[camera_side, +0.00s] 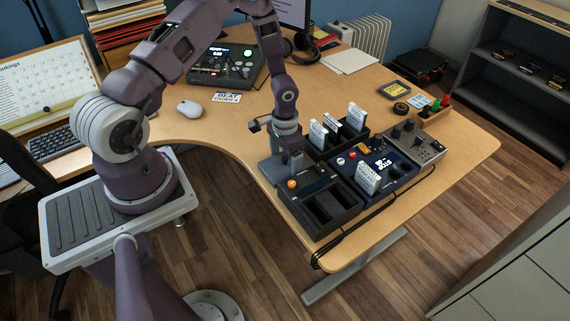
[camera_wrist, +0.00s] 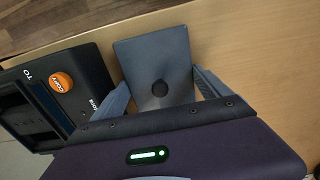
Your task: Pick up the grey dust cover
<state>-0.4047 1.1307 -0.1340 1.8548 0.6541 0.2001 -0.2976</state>
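In the side view the cover (camera_side: 268,172) shows at the near-left desk edge, beside the black copier with the orange button (camera_side: 320,205). In the wrist view that copier (camera_wrist: 85,62) is just left of the cover.
A black rack with upright white cartridges (camera_side: 331,123) stands behind the copier, and a blue device (camera_side: 380,168) stands to its right. Black cables (camera_side: 350,232) run along the near edge.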

